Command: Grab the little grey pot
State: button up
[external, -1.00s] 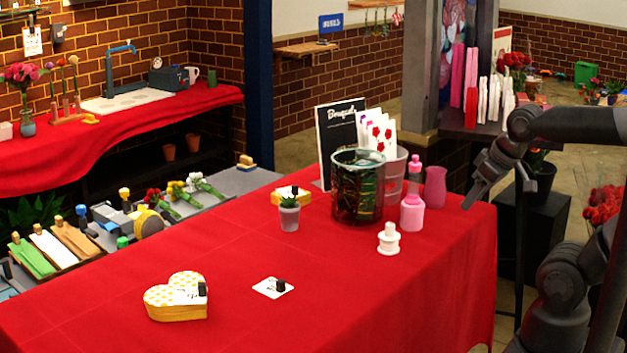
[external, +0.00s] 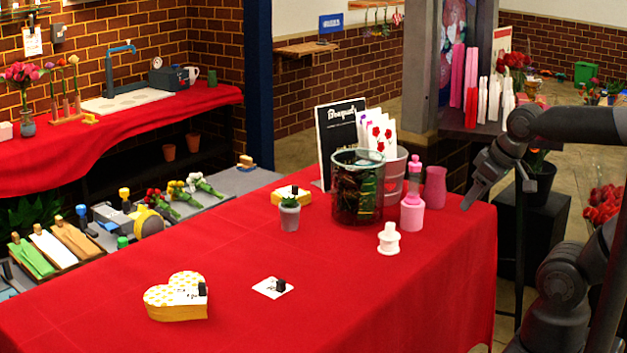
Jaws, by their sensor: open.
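The little grey pot (external: 289,217) stands upright on the red-covered table, with a small green succulent (external: 289,202) in it. It is left of the large dark glass container and in front of a small yellow-and-white box. My gripper (external: 472,200) hangs at the right, near the table's right edge, pointing down and left. It is open and empty, well to the right of the pot and apart from it.
The glass container (external: 357,190), pink bottle (external: 412,212), pink vase (external: 435,187) and white spool (external: 388,240) crowd the table's right side. A heart-shaped box (external: 176,298) and white card (external: 272,288) lie in front. The cloth around the pot's front is clear.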

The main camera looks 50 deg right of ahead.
jog(key=o, duration=0.4)
notch_tip(320, 180, up, 6)
jog(key=w, duration=0.1)
jog(key=w+a+r+n, duration=0.1)
jog(key=w+a+r, duration=0.1)
jog(key=w, duration=0.9)
jog(key=w+a+r+n, duration=0.1)
jog(key=w+a+r, duration=0.15)
jog(key=w, duration=0.85)
jog(key=n+g+y, duration=0.1)
jog(key=n, duration=0.1)
send_over(291, 205)
jog(key=s+d, duration=0.2)
jog(key=s, duration=0.1)
notch_tip(291, 205, down, 14)
jog(key=x, duration=0.5)
jog(key=shift+a+f, duration=0.1)
jog(key=shift+f, duration=0.15)
jog(key=shift+x, duration=2.85)
